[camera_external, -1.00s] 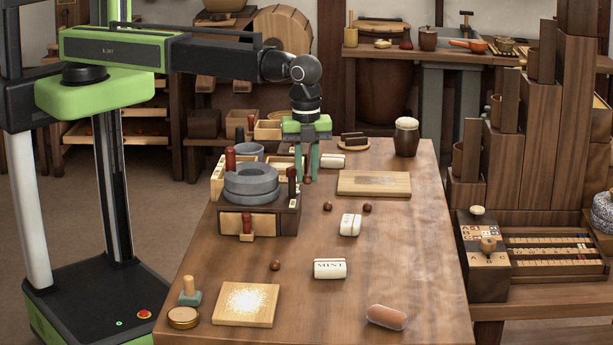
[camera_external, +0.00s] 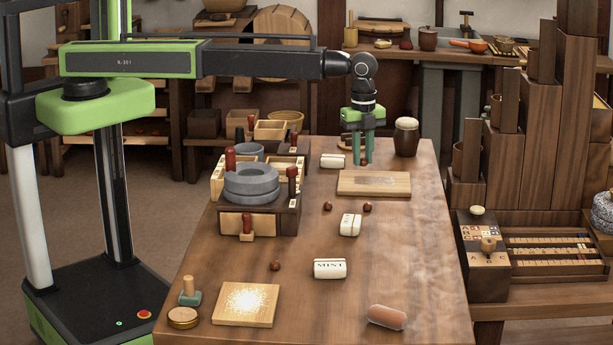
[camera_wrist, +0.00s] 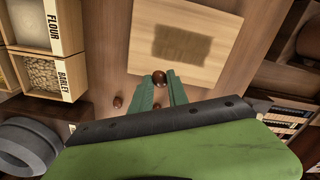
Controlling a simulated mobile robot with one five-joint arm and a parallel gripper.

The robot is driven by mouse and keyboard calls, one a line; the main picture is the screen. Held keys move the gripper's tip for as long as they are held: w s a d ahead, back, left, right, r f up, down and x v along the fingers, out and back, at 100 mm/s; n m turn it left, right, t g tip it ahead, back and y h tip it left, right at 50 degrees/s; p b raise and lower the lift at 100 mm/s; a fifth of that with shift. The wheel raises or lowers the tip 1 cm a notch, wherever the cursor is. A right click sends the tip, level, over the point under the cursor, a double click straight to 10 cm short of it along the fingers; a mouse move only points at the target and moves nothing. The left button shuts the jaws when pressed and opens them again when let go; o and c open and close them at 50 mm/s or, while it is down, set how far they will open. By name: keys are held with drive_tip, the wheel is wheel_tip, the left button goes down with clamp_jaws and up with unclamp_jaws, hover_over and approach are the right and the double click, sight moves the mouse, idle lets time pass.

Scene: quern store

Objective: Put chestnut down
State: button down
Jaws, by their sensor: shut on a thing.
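My gripper (camera_external: 364,162) hangs with its green fingers pointing down near the back of the wooden table (camera_external: 420,250). It is shut on a small brown chestnut (camera_external: 364,163) held at the fingertips. In the wrist view the chestnut (camera_wrist: 159,77) sits between the fingertips, in front of the near edge of a pale board with a dark patch (camera_wrist: 185,45). In the external view the gripper is just behind that board (camera_external: 345,188). I cannot tell how high the chestnut is above the table. Other chestnuts lie on the table (camera_external: 328,206), (camera_external: 367,207), (camera_external: 275,265).
A dark mug with a pale top (camera_external: 406,140) stands right of my gripper. A white cylinder (camera_external: 332,161) lies to its left. The stone quern (camera_external: 250,185) and labelled bins (camera_wrist: 40,75) are further left. The right front of the table is mostly clear.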

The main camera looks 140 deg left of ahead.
sight(369, 183)
drive_tip(key=a+f, duration=0.1)
drive_tip(key=a+f+b, duration=0.1)
drive_tip(key=a, duration=0.1)
drive_tip(key=shift+s+a, duration=0.1)
drive_tip(key=shift+s, duration=0.05)
wheel_tip(369, 183, down, 4)
drive_tip(key=b, duration=0.4)
drive_tip(key=shift+f, duration=0.15)
drive_tip(key=shift+r, duration=0.25)
drive_tip(key=shift+f, duration=0.25)
drive_tip(key=c, duration=1.3)
unclamp_jaws()
drive_tip(key=shift+r, duration=0.1)
wheel_tip(369, 183, up, 12)
drive_tip(key=p, duration=1.2)
drive_tip(key=shift+r, duration=0.15)
drive_tip(key=shift+d, duration=0.2)
